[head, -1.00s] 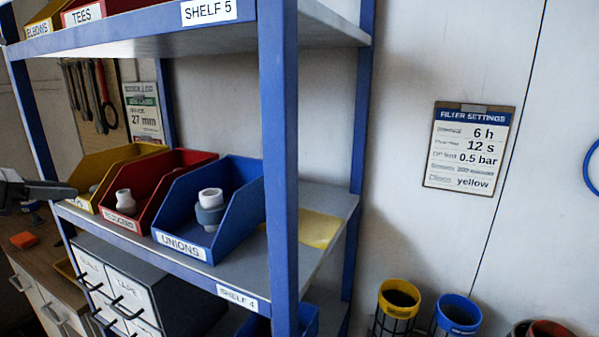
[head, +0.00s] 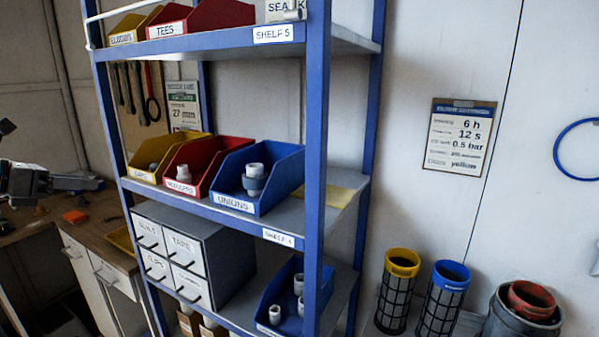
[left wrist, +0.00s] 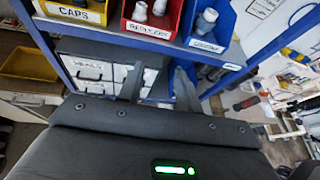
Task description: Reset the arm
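My left gripper (head: 78,183) is at the left edge of the head view, left of the shelf rack and at about the height of the middle shelf. In the left wrist view its two fingers (left wrist: 158,88) stand apart with nothing between them, in front of the rack. My right gripper is in neither view.
A blue rack (head: 316,150) holds a yellow bin (head: 141,176), a red bin (head: 181,188) and a blue unions bin (head: 233,203). A wooden workbench (head: 95,225) lies below my left gripper. Filter cages (head: 398,290) stand right of the rack.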

